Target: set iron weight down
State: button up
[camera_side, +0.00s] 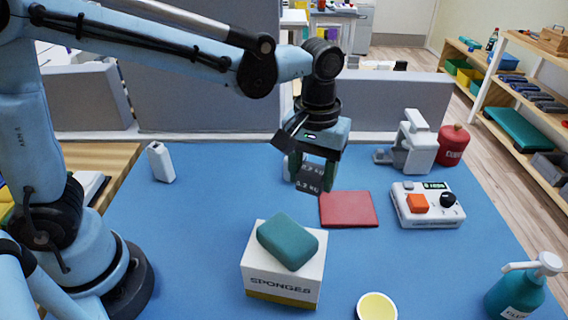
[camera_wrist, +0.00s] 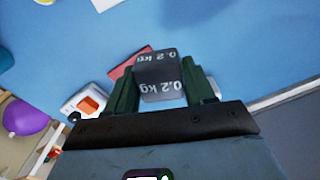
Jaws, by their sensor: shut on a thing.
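The iron weight (camera_side: 311,178) is a dark grey block with white "0.2 kg" lettering. My gripper (camera_side: 315,172) is shut on it and holds it above the blue table, with the block slightly tilted in the side view. In the wrist view the weight (camera_wrist: 160,76) sits between the two green fingers of my gripper (camera_wrist: 163,88). Its lettered faces show, and the fingers cover its sides. A flat red pad (camera_side: 348,209) lies on the table just right of and below the weight in the side view. The pad (camera_wrist: 130,64) shows partly behind the weight in the wrist view.
A sponges box (camera_side: 283,277) with a teal sponge (camera_side: 288,241) stands in front. A control box (camera_side: 428,205), white clamp-like device (camera_side: 412,143), red canister (camera_side: 452,145) and spray bottle (camera_side: 522,287) stand right. A yellow-topped cup (camera_side: 376,306) is at front. The blue table (camera_side: 200,225) is clear left of centre.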

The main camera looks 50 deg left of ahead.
jog(key=s+d+m, duration=0.2)
jog(key=s+d, duration=0.1)
jog(key=d, duration=0.7)
jog(key=s+d+m, duration=0.2)
jog(key=s+d, duration=0.1)
jog(key=d, duration=0.6)
send_over(382, 259)
notch_tip(382, 259, down, 8)
jog(key=shift+s+r, duration=0.1)
jog(key=shift+r, duration=0.15)
jog(key=shift+f, duration=2.05)
jog(key=shift+f, duration=0.1)
jog(key=o, duration=1.2)
